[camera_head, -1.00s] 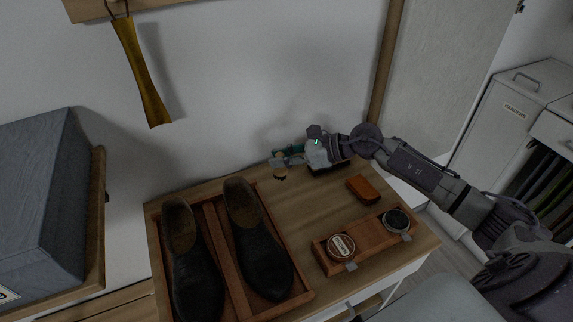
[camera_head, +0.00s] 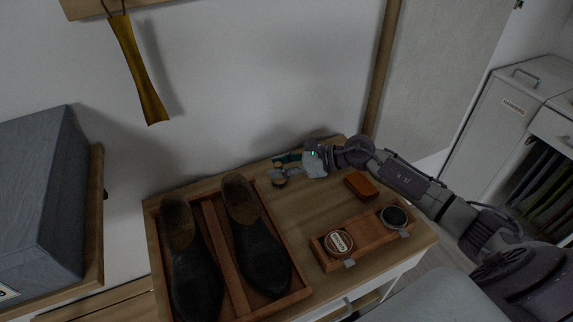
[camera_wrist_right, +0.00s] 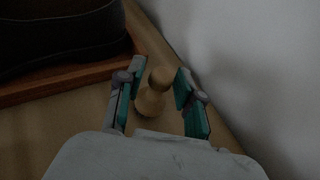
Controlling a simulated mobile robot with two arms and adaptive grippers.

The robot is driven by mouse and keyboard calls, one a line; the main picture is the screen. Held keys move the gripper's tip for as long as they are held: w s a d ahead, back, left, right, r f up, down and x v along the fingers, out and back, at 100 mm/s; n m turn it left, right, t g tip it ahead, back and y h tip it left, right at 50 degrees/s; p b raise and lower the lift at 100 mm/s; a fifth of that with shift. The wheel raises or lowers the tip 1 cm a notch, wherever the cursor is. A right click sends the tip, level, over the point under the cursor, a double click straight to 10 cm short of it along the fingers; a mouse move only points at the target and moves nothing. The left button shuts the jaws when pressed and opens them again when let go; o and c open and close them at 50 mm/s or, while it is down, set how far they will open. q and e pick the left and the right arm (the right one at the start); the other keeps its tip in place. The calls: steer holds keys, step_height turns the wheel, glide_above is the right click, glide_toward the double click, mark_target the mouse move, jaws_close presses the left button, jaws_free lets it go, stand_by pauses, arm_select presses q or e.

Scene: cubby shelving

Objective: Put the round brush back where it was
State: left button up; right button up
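The round brush (camera_head: 279,181) has a pale wooden knob and a dark bristle end. It is upright near the back of the wooden table top, just behind the shoes, and appears to stand on it. My right gripper (camera_head: 283,167) reaches in from the right, low over the table. In the right wrist view the brush's knob (camera_wrist_right: 157,88) is between the two teal-padded fingers (camera_wrist_right: 155,95), which are apart with a gap beside the knob. The bristles are hidden in that view. My left gripper is not in view.
A wooden tray (camera_head: 216,240) with two dark shoes is at the left. An orange-brown block (camera_head: 361,186) and a wooden holder (camera_head: 366,236) with two round tins are at the right. The wall is close behind the gripper.

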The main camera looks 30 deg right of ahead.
steer(key=shift+o, duration=0.2)
steer(key=shift+r, duration=0.1)
steer(key=shift+r+p, duration=0.25)
steer(key=shift+p, duration=0.1)
steer(key=b+v, duration=0.2)
steer(key=v, duration=1)
steer(key=shift+b, duration=0.4)
